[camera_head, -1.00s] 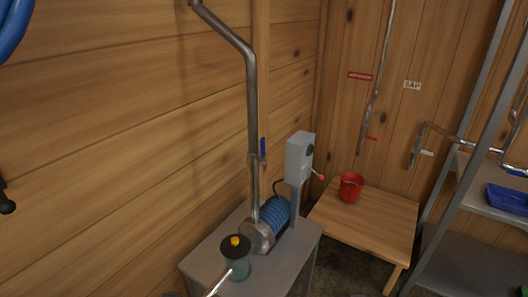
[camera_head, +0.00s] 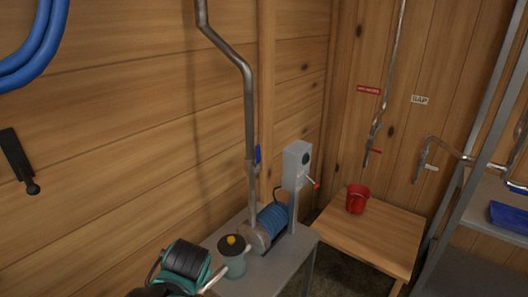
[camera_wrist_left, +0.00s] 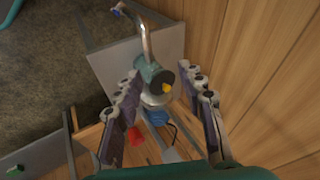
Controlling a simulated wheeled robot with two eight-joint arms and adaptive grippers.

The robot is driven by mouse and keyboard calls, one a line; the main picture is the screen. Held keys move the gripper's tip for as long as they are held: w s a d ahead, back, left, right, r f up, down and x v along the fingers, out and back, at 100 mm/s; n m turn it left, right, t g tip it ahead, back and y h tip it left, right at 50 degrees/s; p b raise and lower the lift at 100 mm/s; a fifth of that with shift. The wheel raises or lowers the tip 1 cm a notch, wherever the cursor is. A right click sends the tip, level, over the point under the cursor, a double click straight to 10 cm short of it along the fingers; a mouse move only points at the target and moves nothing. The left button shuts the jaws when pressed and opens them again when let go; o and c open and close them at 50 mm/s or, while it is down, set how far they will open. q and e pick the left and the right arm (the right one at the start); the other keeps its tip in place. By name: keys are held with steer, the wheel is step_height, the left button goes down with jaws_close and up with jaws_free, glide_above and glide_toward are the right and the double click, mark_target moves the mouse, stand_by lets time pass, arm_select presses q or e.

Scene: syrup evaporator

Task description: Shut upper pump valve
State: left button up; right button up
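The upper pump valve seems to be the blue lever (camera_head: 257,155) on the tall steel pipe (camera_head: 250,110) above the pump. It lies flat along the pipe, close to the wall. The pump with its blue ribbed motor (camera_head: 273,218) sits on a grey metal stand (camera_head: 285,262). My left arm shows teal and black at the bottom of the head view; its fingertips cannot be made out there. In the left wrist view my left gripper (camera_wrist_left: 162,75) is open and empty, with the pump assembly beyond and between its fingers. I cannot make out the upper valve lever there. My right gripper is not in view.
A teal canister with a yellow knob (camera_head: 232,255) stands at the pump's front. A grey switch box (camera_head: 297,165) with a red-tipped lever is right of the pipe. A red bucket (camera_head: 357,198) stands on a wooden table (camera_head: 370,240). Metal shelving (camera_head: 455,215) is at right.

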arm_select(q)
steer(key=w+d+r+m+y+p, duration=0.25)
steer(key=w+r+m, duration=0.45)
steer(key=w, duration=0.5)
steer(key=m+t+y+p, duration=0.4)
steer(key=m+y+p, duration=0.2)
steer(key=m+y, duration=0.4)
glide_toward(259, 151)
steer(key=a+m, duration=0.1)
steer(key=shift+h, duration=0.35)
steer(key=x, duration=0.2)
steer(key=b+x, duration=0.1)
steer(key=x, duration=0.5)
steer(key=shift+w+r, duration=0.1)
steer(key=shift+r, duration=0.2)
jaws_close()
